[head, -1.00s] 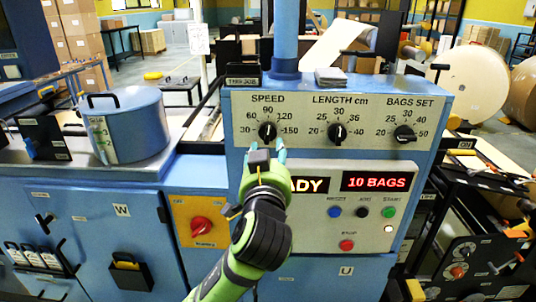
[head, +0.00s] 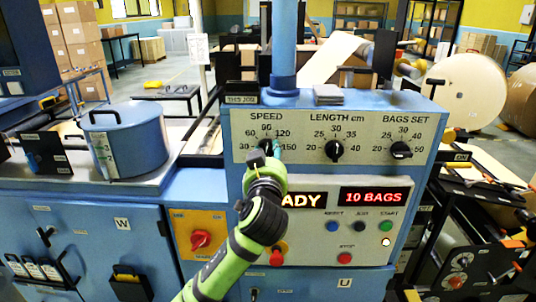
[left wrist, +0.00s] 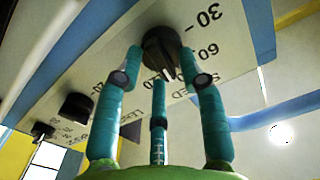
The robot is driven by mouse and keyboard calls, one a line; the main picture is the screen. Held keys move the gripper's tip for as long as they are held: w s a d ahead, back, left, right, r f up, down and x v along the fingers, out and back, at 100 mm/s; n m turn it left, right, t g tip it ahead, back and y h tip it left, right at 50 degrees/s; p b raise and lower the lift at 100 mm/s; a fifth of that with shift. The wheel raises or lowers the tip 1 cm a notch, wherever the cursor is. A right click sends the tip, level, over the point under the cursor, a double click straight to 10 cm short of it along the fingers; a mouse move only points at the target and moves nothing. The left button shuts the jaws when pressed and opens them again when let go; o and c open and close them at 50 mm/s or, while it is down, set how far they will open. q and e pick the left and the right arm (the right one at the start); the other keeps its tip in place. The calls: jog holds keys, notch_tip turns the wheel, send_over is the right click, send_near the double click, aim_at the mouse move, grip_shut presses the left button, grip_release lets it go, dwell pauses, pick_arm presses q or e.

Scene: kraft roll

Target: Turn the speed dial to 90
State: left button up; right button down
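The speed dial (head: 267,144) is a black knob at the left of the control panel (head: 366,133), with 30, 60, 90, 120 and 150 printed around it. My left gripper (head: 269,150) is at this dial, partly covering it in the head view. In the left wrist view the dial (left wrist: 163,50) sits between the teal fingertips (left wrist: 162,60), which close in against its sides; a third finger is below. Its white pointer mark shows there near the lower edge, but the exact number it points to is unclear. My right gripper is not in view.
The length dial (head: 334,150) and bags set dial (head: 401,150) are to the right on the same panel. Below are a READY display, a red 10 BAGS display (head: 374,197) and several buttons. A blue pot (head: 124,142) stands at left.

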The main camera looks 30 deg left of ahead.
pick_arm(q)
grip_shut()
jog(key=shift+f+n+b, duration=0.15)
jog(key=shift+n+b, duration=0.25)
jog(key=shift+b, duration=0.15)
jog(key=shift+n+b, duration=0.3)
jog(key=shift+n, duration=0.2)
jog(key=shift+r, duration=0.2)
jog(key=o, duration=0.5)
grip_release()
